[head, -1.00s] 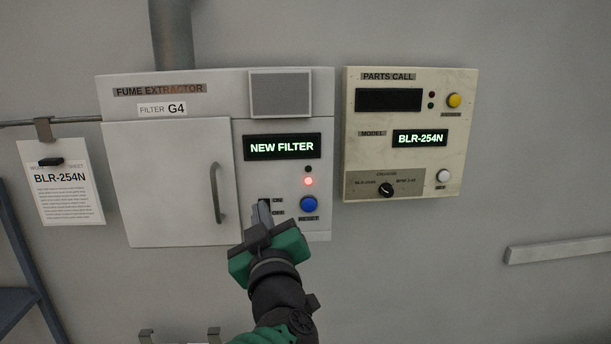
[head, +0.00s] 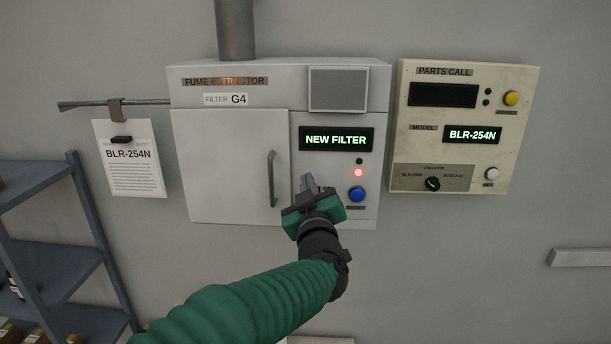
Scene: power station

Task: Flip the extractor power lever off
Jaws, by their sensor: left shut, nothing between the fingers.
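The fume extractor (head: 235,165) is a light grey wall cabinet with a closed door on its left and a control panel on its right. Its display (head: 336,139) reads "NEW FILTER". A red light (head: 358,172) is lit above a blue button (head: 357,194). My left gripper (head: 308,182) is shut and empty in front of the lower panel, left of the blue button. It covers the place where the power lever sits, so the lever and its position are hidden. I cannot tell whether the fingertips touch it. My right gripper is not in view.
A cream parts call box (head: 520,130) hangs right of the extractor. A work sheet (head: 130,175) hangs from a rail at left. A blue shelf (head: 50,265) with small items stands at lower left. A pale wall bar (head: 580,257) is at lower right.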

